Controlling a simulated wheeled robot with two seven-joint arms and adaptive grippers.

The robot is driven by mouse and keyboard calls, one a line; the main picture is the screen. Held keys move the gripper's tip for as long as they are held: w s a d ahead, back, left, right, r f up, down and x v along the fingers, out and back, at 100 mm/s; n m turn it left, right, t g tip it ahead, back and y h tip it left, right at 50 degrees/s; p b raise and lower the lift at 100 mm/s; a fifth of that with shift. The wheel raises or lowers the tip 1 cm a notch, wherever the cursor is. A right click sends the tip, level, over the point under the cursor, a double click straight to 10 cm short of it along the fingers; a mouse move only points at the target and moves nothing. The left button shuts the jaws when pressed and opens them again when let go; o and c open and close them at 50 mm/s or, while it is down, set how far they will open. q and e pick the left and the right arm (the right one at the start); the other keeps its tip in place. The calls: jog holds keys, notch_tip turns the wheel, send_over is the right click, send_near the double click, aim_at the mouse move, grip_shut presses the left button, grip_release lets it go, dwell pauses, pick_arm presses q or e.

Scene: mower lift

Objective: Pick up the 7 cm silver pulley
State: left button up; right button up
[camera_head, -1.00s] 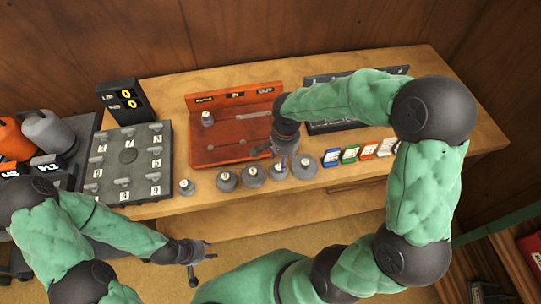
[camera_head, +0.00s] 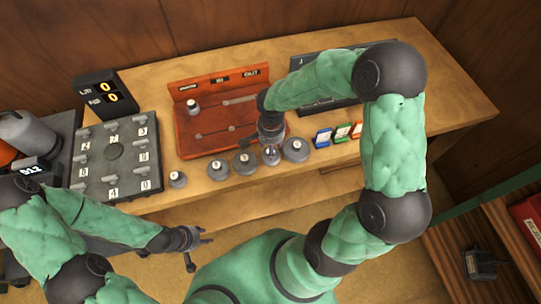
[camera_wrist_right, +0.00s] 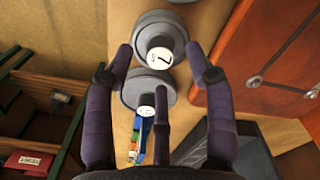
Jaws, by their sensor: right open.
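Several silver pulleys stand in a row along the bench's front edge. In the right wrist view, a silver pulley (camera_wrist_right: 160,40) with a white label that seems to read 7 lies between my open right fingers (camera_wrist_right: 165,82), with no clear contact. In the head view this looks like the silver pulley (camera_head: 270,155) under my right gripper (camera_head: 266,142), which partly hides it. Another silver pulley (camera_wrist_right: 147,97) sits beside it, partly behind a finger. My left gripper (camera_head: 200,250) is empty with spread fingers, in front of the bench.
Neighbouring pulleys (camera_head: 245,164) (camera_head: 295,150) stand close on both sides. An orange-red board (camera_head: 190,148) with slots and one pulley lies behind. Coloured cards (camera_head: 323,138) stand to the right. A grey numbered board (camera_head: 98,190) and a counter (camera_head: 104,94) are at left.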

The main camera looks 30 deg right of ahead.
notch_tip(320, 180, down, 3)
jog(key=shift+r, duration=0.1)
grip_shut()
jog(key=shift+r, duration=0.1)
dwell(0.3)
